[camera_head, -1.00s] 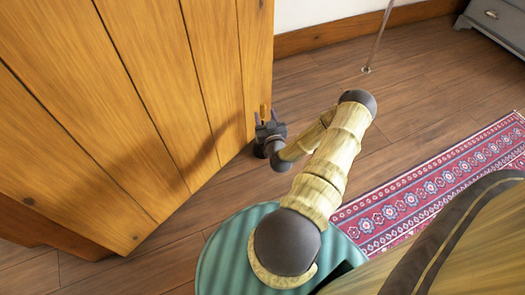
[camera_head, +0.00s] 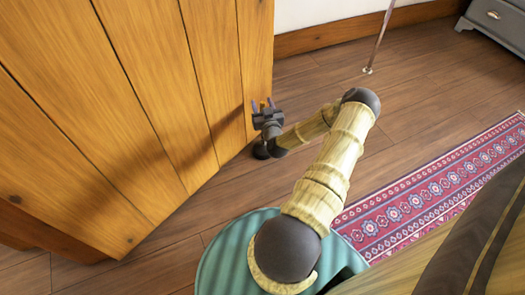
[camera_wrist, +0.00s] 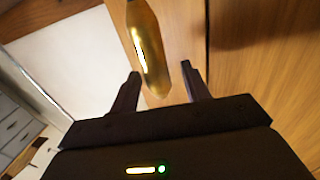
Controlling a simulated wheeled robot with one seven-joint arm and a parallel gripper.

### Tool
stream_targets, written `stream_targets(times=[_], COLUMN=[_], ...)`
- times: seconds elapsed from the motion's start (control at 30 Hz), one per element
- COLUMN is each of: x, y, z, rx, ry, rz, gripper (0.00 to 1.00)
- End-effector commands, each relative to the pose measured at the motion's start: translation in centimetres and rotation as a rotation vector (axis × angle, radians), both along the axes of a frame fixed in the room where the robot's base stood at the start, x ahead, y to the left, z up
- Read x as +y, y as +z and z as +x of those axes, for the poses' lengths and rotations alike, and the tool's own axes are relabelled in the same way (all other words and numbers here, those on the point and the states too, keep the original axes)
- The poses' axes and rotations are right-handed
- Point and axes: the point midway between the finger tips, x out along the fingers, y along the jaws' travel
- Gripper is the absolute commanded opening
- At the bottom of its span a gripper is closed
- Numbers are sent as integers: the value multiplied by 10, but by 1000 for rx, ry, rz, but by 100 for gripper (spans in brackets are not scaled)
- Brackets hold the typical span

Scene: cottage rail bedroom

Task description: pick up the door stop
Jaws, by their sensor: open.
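The brass piece is not clearly visible there.
The plank door (camera_head: 120,110) fills the left. A thin pole (camera_head: 381,38) stands on the wooden floor farther back. A patterned red rug (camera_head: 430,190) lies at the right, and a grey drawer unit (camera_head: 495,22) is at the top right. Floor between is clear.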

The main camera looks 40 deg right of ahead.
Motion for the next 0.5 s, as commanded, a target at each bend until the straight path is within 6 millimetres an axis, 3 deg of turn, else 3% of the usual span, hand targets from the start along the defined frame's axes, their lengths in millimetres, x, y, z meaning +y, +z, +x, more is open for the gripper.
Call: stream_targets(times=[0.43, 0.5], x=[0, 0], y=[0, 0], z=[0, 0], rx=[0, 0], ry=[0, 0], rz=[0, 0], gripper=[47, 35])
